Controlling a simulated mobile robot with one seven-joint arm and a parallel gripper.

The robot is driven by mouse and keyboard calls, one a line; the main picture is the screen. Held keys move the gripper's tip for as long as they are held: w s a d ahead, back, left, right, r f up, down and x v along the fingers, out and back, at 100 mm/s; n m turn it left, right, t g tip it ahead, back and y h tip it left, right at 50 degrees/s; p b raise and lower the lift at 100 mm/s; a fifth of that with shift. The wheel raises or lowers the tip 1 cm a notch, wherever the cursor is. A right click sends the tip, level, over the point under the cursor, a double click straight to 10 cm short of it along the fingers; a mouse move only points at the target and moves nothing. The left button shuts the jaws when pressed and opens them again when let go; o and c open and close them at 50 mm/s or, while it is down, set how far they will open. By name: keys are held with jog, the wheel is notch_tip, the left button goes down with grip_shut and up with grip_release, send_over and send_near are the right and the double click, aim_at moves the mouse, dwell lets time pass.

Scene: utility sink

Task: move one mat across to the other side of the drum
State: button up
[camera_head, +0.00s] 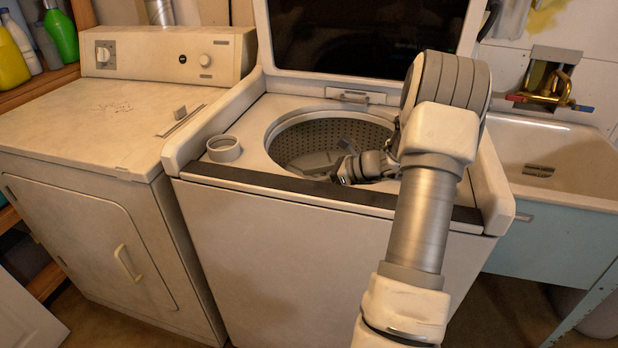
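The washer's round drum (335,132) is open, with its perforated inner wall showing. A dark grey, flat-looking shape (312,161), possibly a mat, lies low in the drum at the left. I cannot tell whether it is one mat or more, or whether it is partly the drum's own inner part. My gripper (343,172) is at the drum opening, near its front edge, pointing left and just right of the grey shape. The fingers are small and dark, and I cannot see whether they touch or hold anything. My arm hides the drum's right side.
The washer's raised lid (365,35) stands behind the drum. A dryer (110,130) stands left, a utility sink (560,165) with brass tap (548,90) right.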

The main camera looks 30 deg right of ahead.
jog(key=p+v, duration=0.2)
jog(key=v, duration=0.6)
jog(key=shift+w+r, duration=0.15)
jog(key=shift+r, duration=0.25)
jog(key=shift+a, duration=0.2)
